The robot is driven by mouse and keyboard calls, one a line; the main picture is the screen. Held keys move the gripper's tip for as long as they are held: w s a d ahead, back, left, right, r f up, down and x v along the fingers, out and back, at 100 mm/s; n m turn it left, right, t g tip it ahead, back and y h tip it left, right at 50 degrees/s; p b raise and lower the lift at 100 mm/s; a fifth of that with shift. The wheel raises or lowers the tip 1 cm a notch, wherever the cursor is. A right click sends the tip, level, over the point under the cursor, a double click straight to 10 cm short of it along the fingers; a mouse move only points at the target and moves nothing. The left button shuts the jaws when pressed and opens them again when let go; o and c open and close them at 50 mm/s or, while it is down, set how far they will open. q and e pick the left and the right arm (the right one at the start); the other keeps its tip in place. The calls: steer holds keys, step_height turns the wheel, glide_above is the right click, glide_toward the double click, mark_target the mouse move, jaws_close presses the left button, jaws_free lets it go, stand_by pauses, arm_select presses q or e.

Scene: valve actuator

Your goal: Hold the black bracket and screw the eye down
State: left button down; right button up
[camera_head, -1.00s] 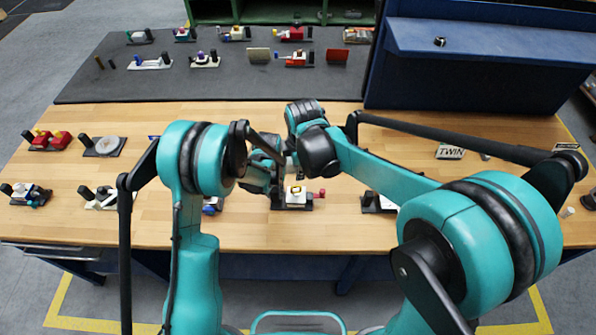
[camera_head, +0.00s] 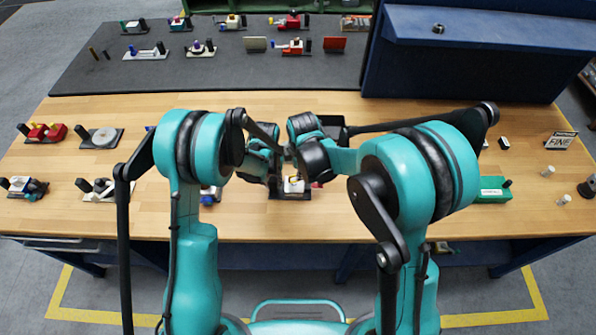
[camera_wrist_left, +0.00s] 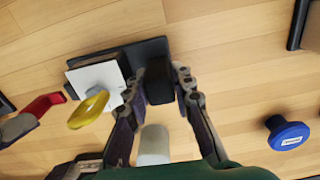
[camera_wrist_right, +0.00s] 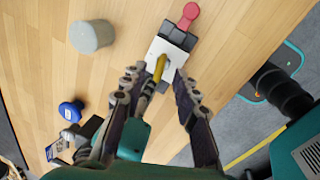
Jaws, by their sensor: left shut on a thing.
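The black bracket (camera_wrist_left: 158,80) stands upright on a dark base beside a white block (camera_wrist_left: 97,78). My left gripper (camera_wrist_left: 154,78) has its fingers on either side of the bracket and is shut on it. The yellow eye (camera_wrist_left: 88,108) stands up from the white block; it also shows in the right wrist view (camera_wrist_right: 160,68). My right gripper (camera_wrist_right: 160,80) is open, its fingers apart above the block with the eye between them in view; I see no contact. In the head view my wrists crowd the white block (camera_head: 293,186).
A blue knob (camera_wrist_left: 288,133) and a grey cylinder (camera_wrist_right: 92,36) stand on the wood near the assembly. Other small assemblies sit at the left, such as a grey disc (camera_head: 103,137). A blue shelf unit (camera_head: 460,75) stands at the back right. A green box (camera_head: 492,190) lies at the right.

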steer(key=shift+w+f, duration=0.15)
steer(key=shift+f, duration=0.55)
steer(key=shift+w+f, duration=0.15)
steer(key=shift+f, duration=0.55)
jaws_close()
steer(key=shift+s+a+m+h, duration=0.1)
steer(key=shift+m+h, duration=0.05)
steer(key=shift+m, duration=0.65)
steer(key=shift+s+m+h, duration=0.1)
steer(key=shift+m+h, duration=0.05)
steer(key=shift+m, duration=0.65)
